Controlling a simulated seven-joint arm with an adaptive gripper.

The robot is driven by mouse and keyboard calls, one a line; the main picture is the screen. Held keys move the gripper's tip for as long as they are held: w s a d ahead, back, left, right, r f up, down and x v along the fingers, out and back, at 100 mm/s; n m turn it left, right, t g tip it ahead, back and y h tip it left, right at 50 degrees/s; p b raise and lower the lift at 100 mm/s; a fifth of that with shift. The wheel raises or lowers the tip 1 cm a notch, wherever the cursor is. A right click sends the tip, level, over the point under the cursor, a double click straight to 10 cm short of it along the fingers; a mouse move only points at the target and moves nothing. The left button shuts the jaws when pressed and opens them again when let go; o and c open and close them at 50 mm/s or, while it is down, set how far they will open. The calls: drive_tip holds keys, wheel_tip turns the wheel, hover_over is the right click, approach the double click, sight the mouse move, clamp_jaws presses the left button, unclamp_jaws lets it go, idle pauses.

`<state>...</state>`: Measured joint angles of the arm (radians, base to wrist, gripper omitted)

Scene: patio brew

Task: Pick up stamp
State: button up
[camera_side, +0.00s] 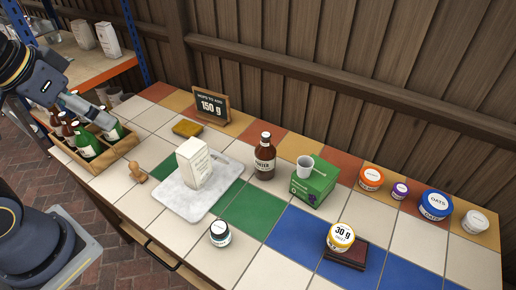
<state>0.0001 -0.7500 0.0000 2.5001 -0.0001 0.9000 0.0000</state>
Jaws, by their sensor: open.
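A small wooden stamp (136,172) with a rounded handle sits on the white tiles at the left of the counter, between the bottle crate and the marble tray. My gripper (108,122) reaches in from the left over the wooden crate, up and to the left of the stamp. It is apart from the stamp and open. Its fingertips overlap the crate's bottles in this view, so I cannot tell how far above them they are.
The wooden crate (71,155) with several bottles stands at the left edge. A marble tray (181,208) with a white carton (194,164) is right of the stamp. A yellow sponge-like block (187,129) and a brown bottle (265,158) stand farther back and right.

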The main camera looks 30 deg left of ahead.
drive_tip(key=c, duration=0.5)
drive_tip(key=n+t+h, duration=0.1)
drive_tip(key=n+h, duration=0.2)
drive_tip(key=n, duration=2.3)
hover_over(134, 167)
drive_tip(key=d, duration=0.2)
wheel_tip(134, 167, down, 13)
drive_tip(key=s+a+f+n, duration=0.6)
drive_tip(key=s+a+f, duration=0.1)
drive_tip(key=s+f, duration=0.1)
drive_tip(key=shift+m+g, duration=0.3)
drive_tip(key=x, duration=1.1)
drive_tip(key=shift+w, duration=0.25)
drive_tip(key=shift+x, duration=2.75)
